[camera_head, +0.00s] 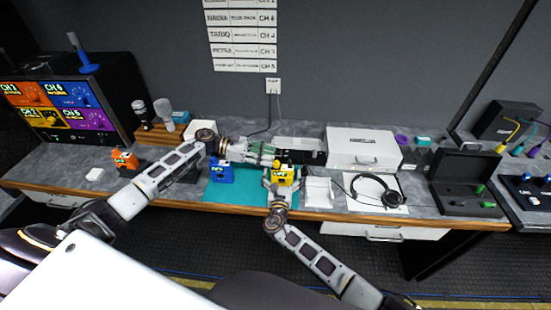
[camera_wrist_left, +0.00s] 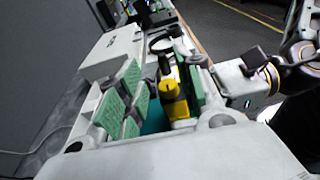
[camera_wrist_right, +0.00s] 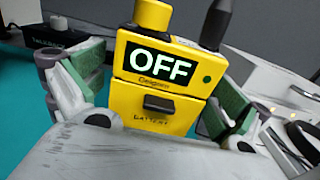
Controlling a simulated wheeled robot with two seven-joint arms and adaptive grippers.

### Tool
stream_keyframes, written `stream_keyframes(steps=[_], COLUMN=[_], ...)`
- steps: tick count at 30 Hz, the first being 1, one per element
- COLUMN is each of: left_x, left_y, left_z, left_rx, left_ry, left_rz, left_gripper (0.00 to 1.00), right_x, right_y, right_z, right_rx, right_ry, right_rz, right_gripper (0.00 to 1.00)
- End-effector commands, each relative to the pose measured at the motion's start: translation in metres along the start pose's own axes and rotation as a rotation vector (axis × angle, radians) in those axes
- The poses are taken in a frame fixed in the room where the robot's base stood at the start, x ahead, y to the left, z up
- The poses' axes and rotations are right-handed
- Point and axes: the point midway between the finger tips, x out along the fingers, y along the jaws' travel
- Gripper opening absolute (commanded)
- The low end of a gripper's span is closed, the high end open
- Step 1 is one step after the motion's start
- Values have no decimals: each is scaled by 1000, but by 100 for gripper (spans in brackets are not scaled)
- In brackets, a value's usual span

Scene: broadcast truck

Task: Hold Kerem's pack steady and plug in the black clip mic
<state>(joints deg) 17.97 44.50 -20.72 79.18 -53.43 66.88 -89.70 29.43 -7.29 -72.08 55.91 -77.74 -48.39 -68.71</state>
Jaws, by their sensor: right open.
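A yellow pack (camera_head: 283,176) stands upright on the teal mat (camera_head: 243,194); its display reads OFF in the right wrist view (camera_wrist_right: 158,66). A black stub (camera_wrist_right: 214,25) rises from its top right and a yellow knob-like part from its top left. My right gripper (camera_head: 281,186) is open, with a finger on each side of the pack. My left gripper (camera_wrist_left: 160,100) is open above and behind the pack, which shows between its green pads in the left wrist view. No clip mic can be made out, and no name shows on the pack.
A blue pack (camera_head: 221,173) stands left of the yellow one; an orange pack (camera_head: 124,160) stands farther left. A white case (camera_head: 362,147) and an open black case (camera_head: 465,180) stand farther right.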

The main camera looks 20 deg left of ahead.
Motion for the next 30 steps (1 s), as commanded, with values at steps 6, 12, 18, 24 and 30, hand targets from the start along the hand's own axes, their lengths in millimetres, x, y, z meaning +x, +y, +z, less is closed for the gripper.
stream_keyframes(steps=[6,12,18,24,30], left_x=[-6,-11,-13,-13,-13], left_y=[0,0,0,0,0], left_z=[35,58,69,70,70], left_rx=[5,4,2,2,2], left_ry=[-2,-1,-1,-1,-2], left_rz=[0,0,0,0,0], left_gripper=[36,36,36,36,36], right_x=[0,0,0,0,0], right_y=[0,0,0,0,0], right_z=[0,0,0,0,0], right_rx=[0,0,0,0,0], right_ry=[0,0,0,0,0], right_rz=[0,0,0,0,0], right_gripper=[100,100,100,100,100])
